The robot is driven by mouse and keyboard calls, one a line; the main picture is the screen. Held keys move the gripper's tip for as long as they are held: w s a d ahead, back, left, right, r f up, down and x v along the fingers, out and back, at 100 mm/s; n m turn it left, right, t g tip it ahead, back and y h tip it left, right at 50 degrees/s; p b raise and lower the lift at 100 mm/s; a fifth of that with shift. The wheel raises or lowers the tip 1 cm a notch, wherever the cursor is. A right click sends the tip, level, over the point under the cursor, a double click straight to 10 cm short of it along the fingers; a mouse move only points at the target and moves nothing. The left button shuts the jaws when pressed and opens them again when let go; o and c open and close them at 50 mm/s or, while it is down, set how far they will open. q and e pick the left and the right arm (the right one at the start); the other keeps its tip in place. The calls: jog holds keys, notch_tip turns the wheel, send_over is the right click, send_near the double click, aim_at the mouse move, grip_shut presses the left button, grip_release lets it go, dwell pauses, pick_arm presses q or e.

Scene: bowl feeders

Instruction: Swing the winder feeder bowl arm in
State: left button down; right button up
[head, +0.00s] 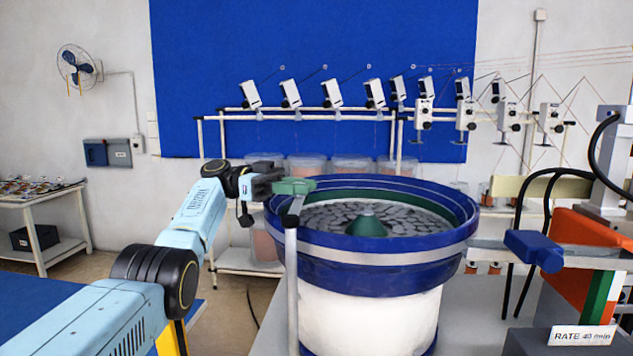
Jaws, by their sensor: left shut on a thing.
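The feeder bowl (365,262) is a large blue drum with a pale band, standing on a white cylindrical base. Inside it lie many grey discs around a green cone (366,222). At its left rim a pale post (292,290) rises, with a short grey arm and a green handle (299,186) on top. My left gripper (278,186) reaches in from the left and is shut on the green handle, beside the bowl's rim. The fingertips are small and partly hidden against the handle. My right gripper is not in view.
A grey rail with a blue block (533,250) runs right of the bowl, near an orange machine and a "RATE" sign (583,335). A chair (545,190) stands behind. A rack with several winder heads (332,94) lines the back wall. A side table (40,205) stands far left.

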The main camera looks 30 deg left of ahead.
pick_arm(q)
jog(key=shift+d+g, duration=0.15)
jog(key=shift+g, duration=0.15)
jog(key=c, duration=1.2)
grip_release()
jog(key=shift+o, duration=0.2)
notch_tip(320, 180, up, 5)
jog(key=shift+f, duration=0.15)
notch_tip(320, 180, up, 4)
jog(key=shift+r+p, duration=0.15)
jog(key=shift+p, duration=0.8)
jog(key=shift+r+p, duration=0.35)
jog(key=shift+r, duration=0.1)
jog(key=shift+c, duration=0.2)
